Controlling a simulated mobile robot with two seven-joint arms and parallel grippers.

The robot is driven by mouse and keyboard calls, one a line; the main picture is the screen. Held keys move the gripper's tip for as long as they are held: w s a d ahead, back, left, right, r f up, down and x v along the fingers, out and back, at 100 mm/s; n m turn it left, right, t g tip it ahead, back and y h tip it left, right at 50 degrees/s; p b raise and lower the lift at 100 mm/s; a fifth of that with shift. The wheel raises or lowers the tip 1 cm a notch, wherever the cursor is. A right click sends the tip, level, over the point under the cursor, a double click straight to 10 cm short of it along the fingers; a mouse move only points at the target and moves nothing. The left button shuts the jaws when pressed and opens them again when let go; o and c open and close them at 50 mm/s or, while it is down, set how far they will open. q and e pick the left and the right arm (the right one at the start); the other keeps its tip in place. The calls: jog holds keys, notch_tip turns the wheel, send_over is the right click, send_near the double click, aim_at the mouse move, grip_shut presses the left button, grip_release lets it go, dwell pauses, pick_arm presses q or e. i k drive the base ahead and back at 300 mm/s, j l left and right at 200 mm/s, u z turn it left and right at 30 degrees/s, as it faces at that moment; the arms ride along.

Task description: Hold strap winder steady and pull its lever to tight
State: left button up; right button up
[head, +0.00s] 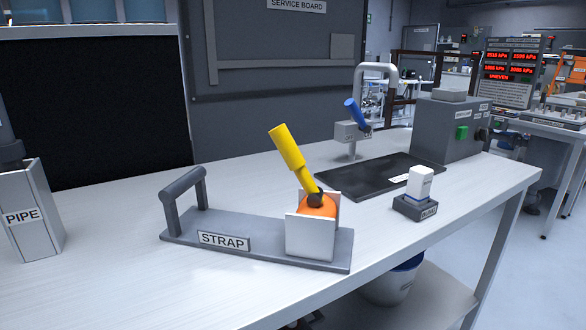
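The strap winder stands on the pale bench, in the middle of the head view. Its flat grey base (270,239) carries a "STRAP" label (223,241). A dark grey upright handle (183,189) rises from the base's left end. At the right end a white bracket (310,236) holds an orange drum (318,207). A yellow lever (289,151) rises from a dark pivot on the drum and tilts up to the left. Neither of my grippers shows in the head view.
A box labelled "PIPE" (32,213) stands at the left. Right of the winder are a white block in a dark holder (415,208), a black mat (366,180), a tap with a blue lever (356,113) and a grey box with a green button (449,129). The bench front is clear.

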aim_at(281, 136)
jog(key=i+j+z, duration=0.15)
jog(key=j, duration=0.25)
jog(key=i+j+z, duration=0.2)
jog(key=j, duration=0.2)
jog(key=j+z, duration=0.15)
jog(key=j, duration=0.25)
jog(key=i, duration=0.05)
